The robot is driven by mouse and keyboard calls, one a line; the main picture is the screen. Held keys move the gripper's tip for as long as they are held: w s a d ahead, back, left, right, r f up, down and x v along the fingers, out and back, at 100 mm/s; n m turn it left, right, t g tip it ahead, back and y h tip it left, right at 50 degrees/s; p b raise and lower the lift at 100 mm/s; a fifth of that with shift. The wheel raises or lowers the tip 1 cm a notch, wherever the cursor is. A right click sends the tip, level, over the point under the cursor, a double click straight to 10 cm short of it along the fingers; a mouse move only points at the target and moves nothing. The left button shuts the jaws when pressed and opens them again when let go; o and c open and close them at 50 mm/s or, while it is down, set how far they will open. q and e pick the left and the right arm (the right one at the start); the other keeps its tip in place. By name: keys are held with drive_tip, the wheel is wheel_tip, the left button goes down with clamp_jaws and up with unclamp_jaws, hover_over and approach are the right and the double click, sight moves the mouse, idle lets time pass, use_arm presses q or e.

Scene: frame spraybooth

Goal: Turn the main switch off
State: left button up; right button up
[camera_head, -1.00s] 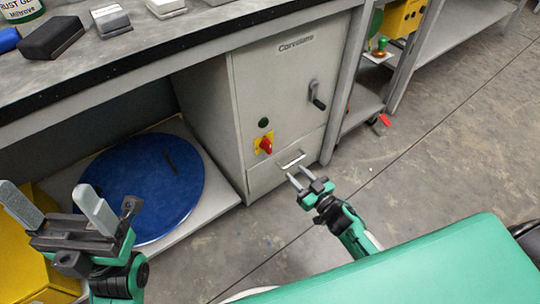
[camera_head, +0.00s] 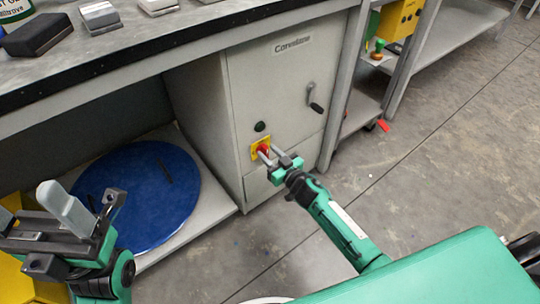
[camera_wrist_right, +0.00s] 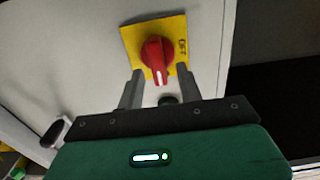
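The main switch is a red rotary knob (camera_wrist_right: 157,60) on a square yellow plate (camera_wrist_right: 178,29) on the grey cabinet's front. The plate's visible lettering reads like "OFF" at its right side in the right wrist view. In the head view the switch (camera_head: 262,148) is partly covered by my right gripper (camera_head: 268,155). That gripper's fingers (camera_wrist_right: 158,88) are apart, one on each side of the knob's lower end; I cannot tell if they touch it. My left gripper (camera_head: 48,205) is at the lower left, away from the switch; one finger shows clearly.
The grey cabinet (camera_head: 285,80) has a dark crank handle (camera_head: 314,98) and a dark round button (camera_head: 260,127) above the switch. A workbench (camera_head: 150,60) runs over it. A blue disc (camera_head: 140,195) lies on the low shelf to the left.

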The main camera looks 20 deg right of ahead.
drive_tip(key=shift+c, duration=0.3)
clamp_jaws()
